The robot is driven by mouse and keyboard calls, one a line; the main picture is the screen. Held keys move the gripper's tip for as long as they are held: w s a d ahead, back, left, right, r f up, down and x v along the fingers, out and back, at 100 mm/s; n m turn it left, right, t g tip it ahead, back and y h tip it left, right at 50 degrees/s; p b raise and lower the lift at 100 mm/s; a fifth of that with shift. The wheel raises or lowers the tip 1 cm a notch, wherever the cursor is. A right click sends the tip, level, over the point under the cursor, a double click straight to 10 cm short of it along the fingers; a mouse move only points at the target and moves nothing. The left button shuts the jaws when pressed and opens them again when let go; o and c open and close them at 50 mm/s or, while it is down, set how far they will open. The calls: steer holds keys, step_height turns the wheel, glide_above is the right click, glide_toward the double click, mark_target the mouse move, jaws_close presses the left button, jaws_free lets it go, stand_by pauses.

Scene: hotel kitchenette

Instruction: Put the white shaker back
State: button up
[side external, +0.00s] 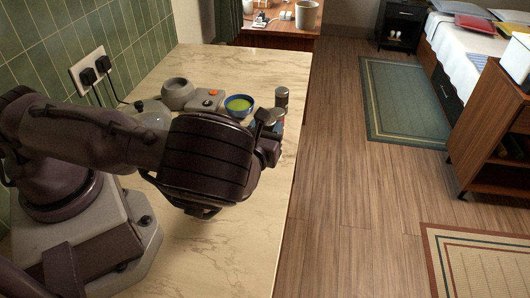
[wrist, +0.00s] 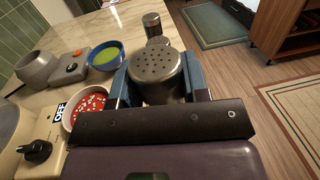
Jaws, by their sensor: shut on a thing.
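My gripper (wrist: 160,82) is shut on a shaker, with one blue finger on each side of it. The held shaker's domed metal lid (wrist: 157,68) with small holes faces the wrist camera. Its body is mostly hidden below the lid, so I cannot tell its colour. In the side external view my gripper (side external: 272,128) is over the right edge area of the counter, mostly hidden by my wrist. A second shaker (wrist: 152,25) with a metal top stands just beyond the held one; it also shows in the side external view (side external: 282,97).
On the counter (side external: 235,235) stand a blue bowl of green content (wrist: 105,55), a red-filled bowl with white bits (wrist: 87,105), a grey box with an orange button (wrist: 68,66) and a grey round pot (wrist: 36,68). The counter's right edge drops to the floor. The near counter is clear.

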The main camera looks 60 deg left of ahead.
steer(key=shift+f, duration=2.85)
steer(key=shift+f, duration=0.15)
steer(key=o, duration=1)
steer(key=shift+c, duration=0.2)
